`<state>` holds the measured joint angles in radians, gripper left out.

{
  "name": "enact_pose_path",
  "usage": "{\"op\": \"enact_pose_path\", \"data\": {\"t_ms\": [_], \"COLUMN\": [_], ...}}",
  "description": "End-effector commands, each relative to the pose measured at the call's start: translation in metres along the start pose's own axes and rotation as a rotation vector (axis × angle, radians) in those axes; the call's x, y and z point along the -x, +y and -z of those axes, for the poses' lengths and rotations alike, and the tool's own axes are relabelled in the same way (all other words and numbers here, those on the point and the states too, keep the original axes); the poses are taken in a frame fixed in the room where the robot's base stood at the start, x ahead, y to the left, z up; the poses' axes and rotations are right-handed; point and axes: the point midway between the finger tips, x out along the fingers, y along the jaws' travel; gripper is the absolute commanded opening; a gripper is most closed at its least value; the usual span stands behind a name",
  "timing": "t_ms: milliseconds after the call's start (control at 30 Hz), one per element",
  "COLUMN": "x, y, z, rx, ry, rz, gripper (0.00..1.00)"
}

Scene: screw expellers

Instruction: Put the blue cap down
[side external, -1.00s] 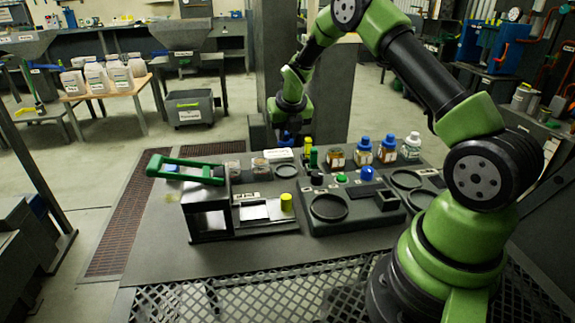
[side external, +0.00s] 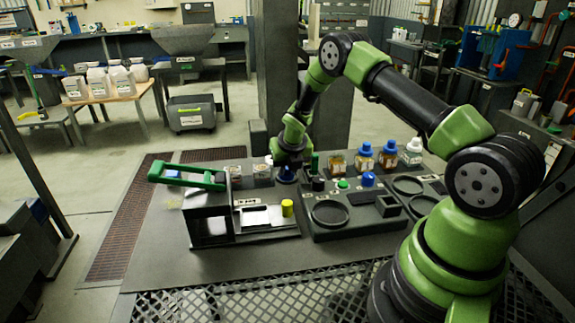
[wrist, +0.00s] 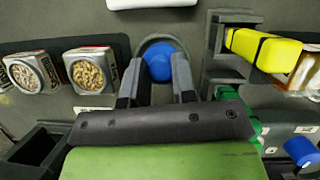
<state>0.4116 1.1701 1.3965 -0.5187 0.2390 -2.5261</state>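The blue cap (wrist: 158,62) is between the two fingers of my gripper (wrist: 160,70) in the wrist view, with a finger against each side. A grey round holder rim (wrist: 158,38) curves around the far side of the cap. In the side external view my gripper (side external: 289,168) points down low over the table, with the blue cap (side external: 287,176) just under it at the round holder. The arm hides most of the holder there. I cannot tell whether the cap touches the holder's floor.
A yellow piece (wrist: 262,48) in a grey bracket stands close right of my gripper. Capped bottles (side external: 364,157) stand at the right back. A press with a green handle (side external: 190,177) stands at the left.

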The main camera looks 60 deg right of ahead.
Motion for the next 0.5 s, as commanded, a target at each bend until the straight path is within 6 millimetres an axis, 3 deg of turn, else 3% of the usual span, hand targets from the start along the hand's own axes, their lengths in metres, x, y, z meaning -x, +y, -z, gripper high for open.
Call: {"op": "enact_pose_path", "data": {"t_ms": [33,100,367,500], "x": [0.0,0.0,0.001,0.012], "y": [0.0,0.0,0.0,0.0], "z": [0.0,0.0,0.0,-0.002], "rx": [0.0,0.0,0.0,0.0], "ry": [0.0,0.0,0.0,-0.001], "rz": [0.0,0.0,0.0,0.0], "gripper": [0.38,0.48,0.48,0.48]}}
